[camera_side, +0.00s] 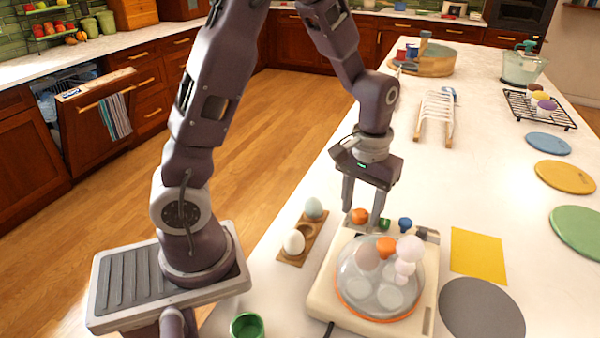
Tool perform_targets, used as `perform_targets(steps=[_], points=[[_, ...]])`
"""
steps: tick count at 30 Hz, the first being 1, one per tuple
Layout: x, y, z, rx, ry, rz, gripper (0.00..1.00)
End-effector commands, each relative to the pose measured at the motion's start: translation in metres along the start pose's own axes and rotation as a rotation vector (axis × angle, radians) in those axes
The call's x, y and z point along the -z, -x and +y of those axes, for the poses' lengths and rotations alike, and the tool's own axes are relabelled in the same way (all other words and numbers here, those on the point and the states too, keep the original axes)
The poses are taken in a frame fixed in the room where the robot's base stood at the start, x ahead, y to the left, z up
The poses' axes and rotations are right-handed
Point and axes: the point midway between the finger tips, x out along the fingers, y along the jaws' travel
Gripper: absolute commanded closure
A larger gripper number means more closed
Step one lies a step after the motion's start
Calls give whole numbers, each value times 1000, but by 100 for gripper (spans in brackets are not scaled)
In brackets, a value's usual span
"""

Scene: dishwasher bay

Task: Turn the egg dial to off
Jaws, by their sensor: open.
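The cream egg cooker (322,298) stands on the white counter with a clear dome (362,288). Along its far edge are an orange dial (359,216), a green dial (384,224) and a blue dial (405,224). I cannot tell from markings which one is the egg dial, or its setting. My gripper (362,214) points down at this edge, open and empty. Its fingers appear on either side of the orange dial, the right one between the orange and green dials. Whether they touch a dial is unclear.
A wooden egg holder (289,258) with a white egg (294,242) and a pale green egg (313,208) stands left of the cooker. A green cup (247,327) is in front. A yellow sheet (478,256) and grey disc (482,308) lie right.

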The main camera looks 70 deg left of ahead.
Motion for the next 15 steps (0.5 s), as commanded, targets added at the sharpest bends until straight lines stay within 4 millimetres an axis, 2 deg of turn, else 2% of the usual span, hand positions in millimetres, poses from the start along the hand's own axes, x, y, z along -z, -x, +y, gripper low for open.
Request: perform_targets(steps=[3,15], points=[[0,0,0,-1,-284,0,49],[0,0,0,0,-1240,0,49]])
